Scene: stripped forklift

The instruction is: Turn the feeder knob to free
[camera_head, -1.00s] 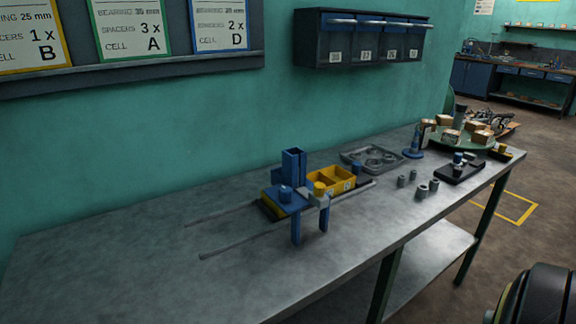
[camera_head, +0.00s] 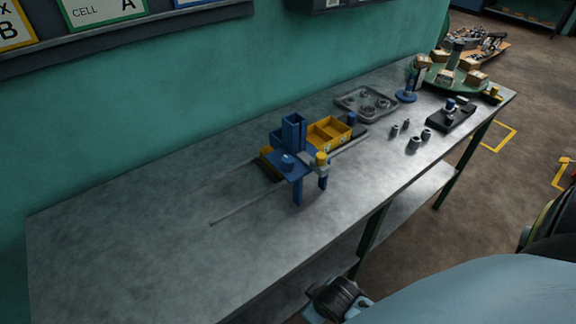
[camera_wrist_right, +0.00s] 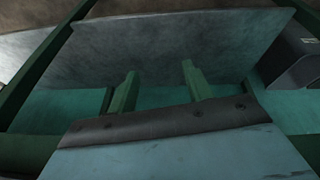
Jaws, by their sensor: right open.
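The blue feeder (camera_head: 293,135) stands upright on the workbench in the head view, with a tall blue tower at its back. A round blue knob (camera_head: 287,160) sits on its front plate. A yellow-topped knob (camera_head: 321,159) sits on a grey block just right of it. I cannot tell which one is the feeder knob, nor read its setting. My right gripper (camera_wrist_right: 158,69) is open and empty in the right wrist view, facing the bench's underside, away from the feeder. In the head view my right arm is low at the bottom right. My left gripper is not in view.
Beyond are a grey tray (camera_head: 366,103), several small grey cylinders (camera_head: 414,145), a black fixture (camera_head: 452,115) and a green turntable (camera_head: 440,78) with boxes. Thin rails extend left of the feeder. The bench (camera_head: 130,225) is bare at the left.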

